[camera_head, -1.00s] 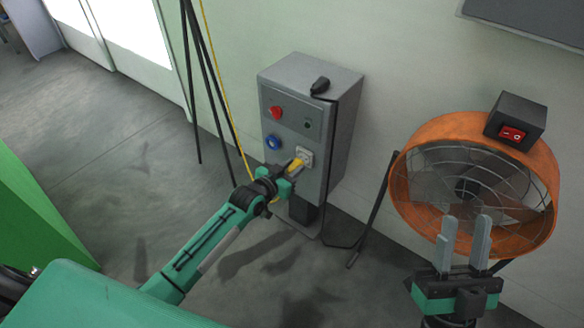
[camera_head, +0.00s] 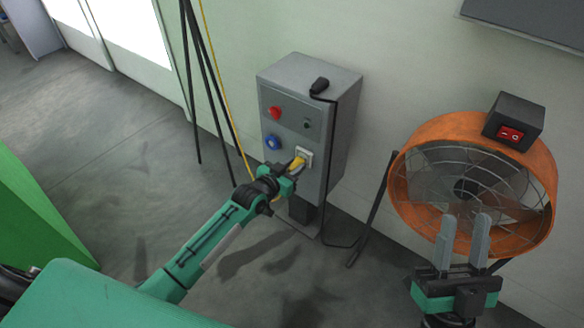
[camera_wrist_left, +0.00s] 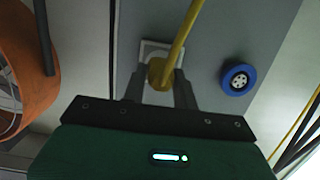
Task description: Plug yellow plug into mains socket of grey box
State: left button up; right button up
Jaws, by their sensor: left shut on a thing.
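The grey box (camera_head: 337,100) stands against the wall in the head view. Its white mains socket (camera_head: 305,157) is on the front face, low on the right; it also shows in the left wrist view (camera_wrist_left: 149,47). The yellow plug (camera_head: 297,163) is in my left gripper (camera_head: 291,169), which is shut on it right in front of the socket. In the left wrist view the plug (camera_wrist_left: 158,74) sits between the fingers and overlaps the socket's lower part. I cannot tell whether it is inserted. My right gripper (camera_head: 464,242) is open and empty in front of the fan.
A blue round socket (camera_head: 272,142) and a red knob (camera_head: 274,113) are on the box front. An orange fan (camera_head: 470,185) stands at right. A yellow cable (camera_head: 225,93) hangs near a black tripod (camera_head: 204,75).

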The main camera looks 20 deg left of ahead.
pick_arm(q)
jog(key=shift+w+d, duration=0.2)
jog(key=shift+w, duration=0.3)
jog(key=o, duration=1)
jog(key=shift+o, duration=0.2)
jog(key=p+v, duration=0.3)
jog(key=v, duration=1)
jog(key=shift+s, duration=0.3)
jog(key=shift+r, duration=0.1)
